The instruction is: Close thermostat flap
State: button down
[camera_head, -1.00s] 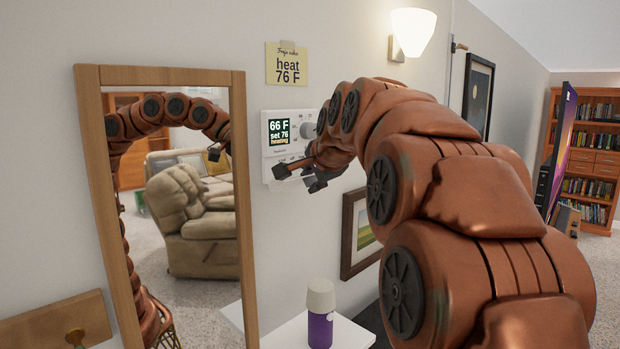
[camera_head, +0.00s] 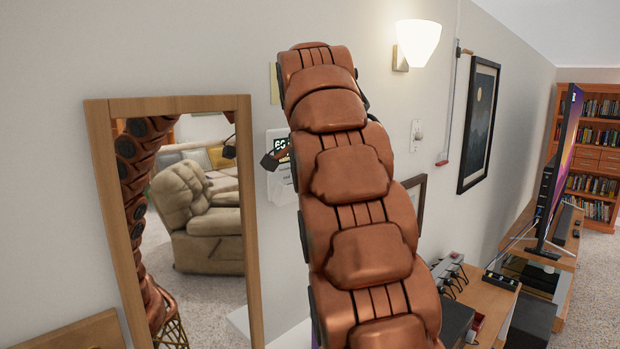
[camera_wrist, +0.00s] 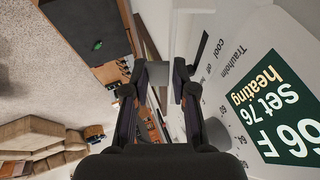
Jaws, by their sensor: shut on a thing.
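The white thermostat (camera_head: 279,133) is on the wall right of the mirror, mostly hidden behind my arm. In the wrist view its face (camera_wrist: 235,75) fills the right side, with a dark green display (camera_wrist: 280,110) reading 66 F, set 76, heating. The flap (camera_head: 281,186) appears as a pale piece low on the thermostat, partly covered; its angle is unclear. My gripper (camera_head: 273,160) is at the thermostat's lower front, mostly hidden. In the wrist view my gripper (camera_wrist: 165,75) has its dark fingers beside the thermostat face, shut on what seems the flap; the contact is unclear.
A wood-framed mirror (camera_head: 100,175) stands close left of the thermostat. A lit wall lamp (camera_head: 418,42), a switch (camera_head: 416,134) and a framed picture (camera_head: 480,125) are to the right. A low wooden bench (camera_head: 485,300) with devices stands along the wall.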

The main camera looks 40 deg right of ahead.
jog(key=shift+w+d+r+g+p, duration=0.1)
jog(key=shift+w+r+g+p, duration=0.05)
jog(key=shift+g+p, duration=0.25)
dwell(0.6)
jog(key=c, duration=1)
grip_release()
jog(key=shift+w, duration=0.1)
jog(key=shift+r, duration=0.2)
jog(key=shift+a+r, duration=0.2)
jog(key=shift+r, duration=0.25)
jog(key=shift+s+a, duration=1.3)
jog(key=shift+a, duration=0.25)
jog(key=shift+s+a, duration=1.35)
jog(key=shift+a, duration=0.25)
jog(key=shift+s+a, duration=1.3)
jog(key=shift+a, duration=0.25)
